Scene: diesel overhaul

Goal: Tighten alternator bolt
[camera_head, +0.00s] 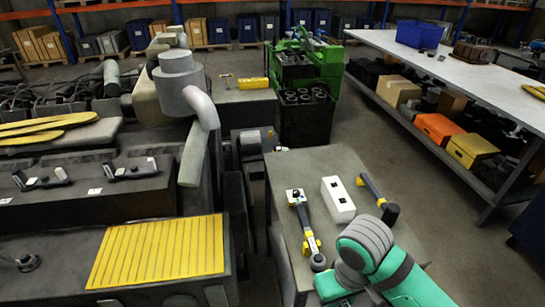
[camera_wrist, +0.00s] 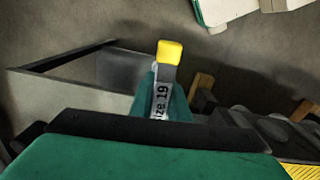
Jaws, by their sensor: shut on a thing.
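In the wrist view a tool (camera_wrist: 168,62) with a yellow end, a grey shaft and a label ending in "ize 19" stands up from my gripper (camera_wrist: 163,112). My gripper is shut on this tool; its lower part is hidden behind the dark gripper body. In the head view my green and grey arm is at the lower right, and I cannot make out the gripper there. A small grey machine part (camera_head: 250,143) beside the engine may be the alternator. I cannot make out its bolt.
A grey table (camera_head: 345,165) bears a yellow-and-grey tool (camera_head: 304,222), a white block (camera_head: 338,199) with dark squares and a hammer (camera_head: 378,195). The engine (camera_head: 70,170) with its bent grey pipe (camera_head: 203,120) fills the left. A long workbench (camera_head: 470,80) stands right, with clear floor between.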

